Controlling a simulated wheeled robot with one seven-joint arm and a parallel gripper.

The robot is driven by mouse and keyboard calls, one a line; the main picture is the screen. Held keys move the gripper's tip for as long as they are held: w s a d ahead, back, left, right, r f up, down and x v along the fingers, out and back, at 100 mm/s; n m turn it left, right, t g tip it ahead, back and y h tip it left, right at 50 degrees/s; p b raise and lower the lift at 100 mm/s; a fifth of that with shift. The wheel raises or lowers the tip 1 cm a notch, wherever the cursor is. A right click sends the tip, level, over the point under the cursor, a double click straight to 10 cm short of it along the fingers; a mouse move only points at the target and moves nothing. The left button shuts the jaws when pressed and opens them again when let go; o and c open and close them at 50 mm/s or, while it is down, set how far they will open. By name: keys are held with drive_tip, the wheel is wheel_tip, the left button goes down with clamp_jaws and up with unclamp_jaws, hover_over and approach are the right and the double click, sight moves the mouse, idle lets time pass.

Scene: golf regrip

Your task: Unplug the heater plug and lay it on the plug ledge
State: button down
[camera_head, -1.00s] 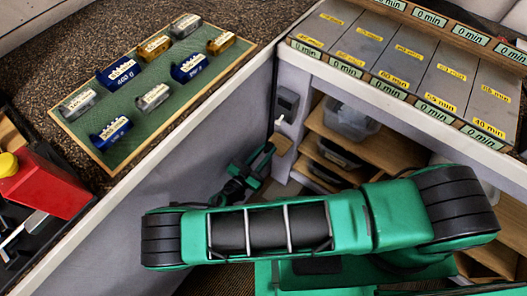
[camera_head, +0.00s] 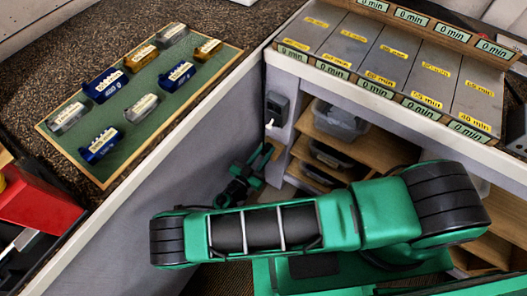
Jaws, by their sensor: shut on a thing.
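The wall socket, a dark grey box (camera_head: 277,108), is on the side panel at the corner between the two counters. A small pale piece (camera_head: 269,124) shows just below it; I cannot tell what it is. My gripper (camera_head: 264,153) is low in that corner, below the socket and apart from it, beside a small tan ledge (camera_head: 276,148). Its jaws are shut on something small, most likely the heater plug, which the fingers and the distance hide. I cannot tell whether it touches the ledge.
A green tray (camera_head: 120,160) of labelled blue, gold and grey blocks lies on the left counter. A red container (camera_head: 38,200) stands at far left. Grey labelled plates (camera_head: 385,55) line the right counter. Wooden shelves (camera_head: 360,148) with bins are below it. My arm crosses the foreground.

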drive_tip(key=c, duration=1.5)
unclamp_jaws()
drive_tip(key=shift+o, duration=0.2)
drive_tip(key=v, duration=1)
drive_tip(key=shift+s+a, duration=0.2)
drive_tip(key=shift+a, duration=0.05)
